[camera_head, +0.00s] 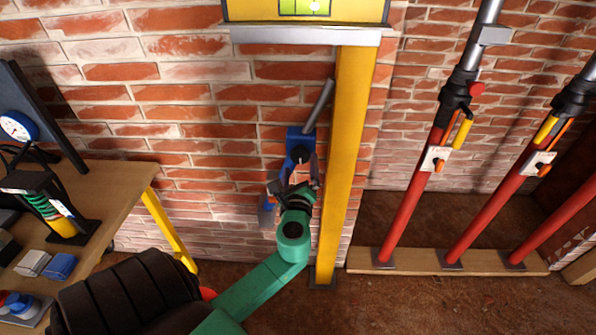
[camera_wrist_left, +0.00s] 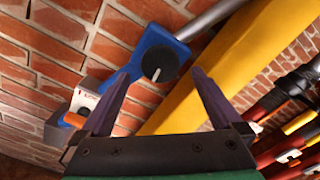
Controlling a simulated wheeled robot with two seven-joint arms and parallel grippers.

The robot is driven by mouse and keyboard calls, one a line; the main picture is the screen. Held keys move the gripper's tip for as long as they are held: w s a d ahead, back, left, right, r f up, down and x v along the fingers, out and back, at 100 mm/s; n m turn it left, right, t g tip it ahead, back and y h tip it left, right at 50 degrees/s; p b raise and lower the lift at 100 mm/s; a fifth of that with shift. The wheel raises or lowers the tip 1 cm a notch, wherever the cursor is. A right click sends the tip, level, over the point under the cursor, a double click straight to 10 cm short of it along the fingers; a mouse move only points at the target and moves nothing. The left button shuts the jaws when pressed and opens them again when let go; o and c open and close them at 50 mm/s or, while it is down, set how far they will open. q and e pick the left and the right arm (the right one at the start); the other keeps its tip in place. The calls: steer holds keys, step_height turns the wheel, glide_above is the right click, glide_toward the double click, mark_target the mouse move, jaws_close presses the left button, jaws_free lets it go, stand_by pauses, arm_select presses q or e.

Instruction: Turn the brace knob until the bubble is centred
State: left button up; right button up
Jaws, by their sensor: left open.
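The brace knob (camera_head: 300,154) is a dark round dial on a blue housing (camera_head: 293,134) beside the yellow post. In the left wrist view the knob (camera_wrist_left: 160,60) has a white pointer line on its face. My left gripper (camera_head: 299,174) is just below the knob, jaws open. In the left wrist view its two fingers (camera_wrist_left: 158,76) stand apart on either side of the knob; I cannot tell whether they touch it. The green level vial (camera_head: 304,6) is cut by the top edge, with a pale bubble (camera_head: 314,5) right of its middle. My right gripper is not in view.
The yellow post (camera_head: 347,150) stands close on the gripper's right, and the brick wall (camera_head: 200,130) is behind. A wooden bench (camera_head: 110,190) with a gauge (camera_head: 18,126) and tools is at left. Red props (camera_head: 410,205) stand on a timber plank (camera_head: 400,260) at right.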

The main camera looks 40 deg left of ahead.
arm_select(q)
steer(key=b+v, duration=0.1)
steer(key=v, duration=1)
steer(key=shift+s+d+b, duration=0.2)
steer(key=shift+s+b, duration=0.05)
steer(key=shift+b, duration=0.15)
